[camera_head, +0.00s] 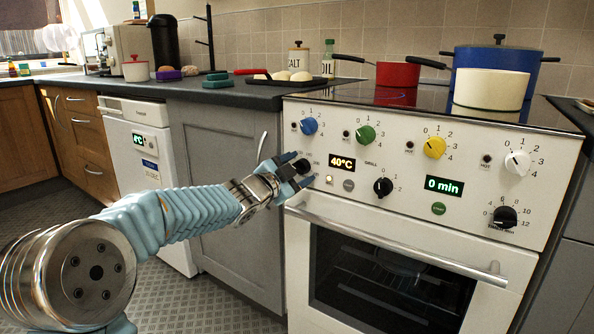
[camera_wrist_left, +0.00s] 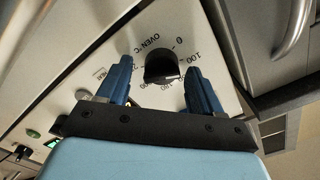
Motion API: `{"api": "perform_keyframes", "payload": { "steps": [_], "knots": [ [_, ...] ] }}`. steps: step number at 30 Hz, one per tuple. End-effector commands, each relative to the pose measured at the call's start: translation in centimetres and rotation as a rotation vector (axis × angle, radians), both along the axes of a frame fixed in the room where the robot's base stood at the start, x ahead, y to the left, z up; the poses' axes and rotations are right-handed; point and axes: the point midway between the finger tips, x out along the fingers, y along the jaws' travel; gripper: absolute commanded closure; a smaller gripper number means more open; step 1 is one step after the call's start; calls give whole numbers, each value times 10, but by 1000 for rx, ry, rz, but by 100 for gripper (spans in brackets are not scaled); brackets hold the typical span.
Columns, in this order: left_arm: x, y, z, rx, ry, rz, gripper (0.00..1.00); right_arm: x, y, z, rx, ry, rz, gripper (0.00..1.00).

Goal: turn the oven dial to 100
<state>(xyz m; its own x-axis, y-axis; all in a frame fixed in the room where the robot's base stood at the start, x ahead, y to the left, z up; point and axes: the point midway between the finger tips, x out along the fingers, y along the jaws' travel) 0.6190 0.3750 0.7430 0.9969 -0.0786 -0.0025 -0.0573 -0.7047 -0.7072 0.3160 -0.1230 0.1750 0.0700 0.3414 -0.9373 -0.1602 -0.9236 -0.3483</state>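The black oven dial (camera_wrist_left: 162,64) is marked "OVEN °C" on the white panel, with printed numbers around it, 0 and 100 among them. In the head view the dial (camera_head: 302,166) is mostly hidden by my left gripper (camera_head: 298,171). In the wrist view my left gripper (camera_wrist_left: 160,70) has its two blue fingers apart, one on each side of the dial, with a gap showing on both sides. The orange temperature display (camera_head: 342,162) reads 40°C. My right gripper is not in view.
A blue knob (camera_head: 308,126) is above the oven dial and a black grill knob (camera_head: 383,187) is to its right. The oven door handle (camera_head: 400,245) sticks out below. Pots, including a red one (camera_head: 397,75), stand on the hob. A cabinet handle (camera_head: 262,147) is close left.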

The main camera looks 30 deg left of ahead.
Motion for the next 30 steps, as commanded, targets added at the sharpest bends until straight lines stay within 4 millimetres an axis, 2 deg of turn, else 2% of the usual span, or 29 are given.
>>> {"api": "perform_keyframes", "payload": {
  "steps": [7, 11, 14, 24, 30],
  "knots": [
    [-1, 0, 1, 0, -1, 0, 35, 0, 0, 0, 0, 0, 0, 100],
    [-10, 2, 2, 0, -3, 1, 35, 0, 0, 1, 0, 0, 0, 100],
    [-29, 3, 2, 0, -4, 2, 35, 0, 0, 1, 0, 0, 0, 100],
    [-110, 9, 3, 0, -3, 1, 35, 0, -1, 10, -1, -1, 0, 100],
    [-134, 11, 1, 0, -2, 1, 35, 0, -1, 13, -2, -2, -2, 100]
  ]
}}
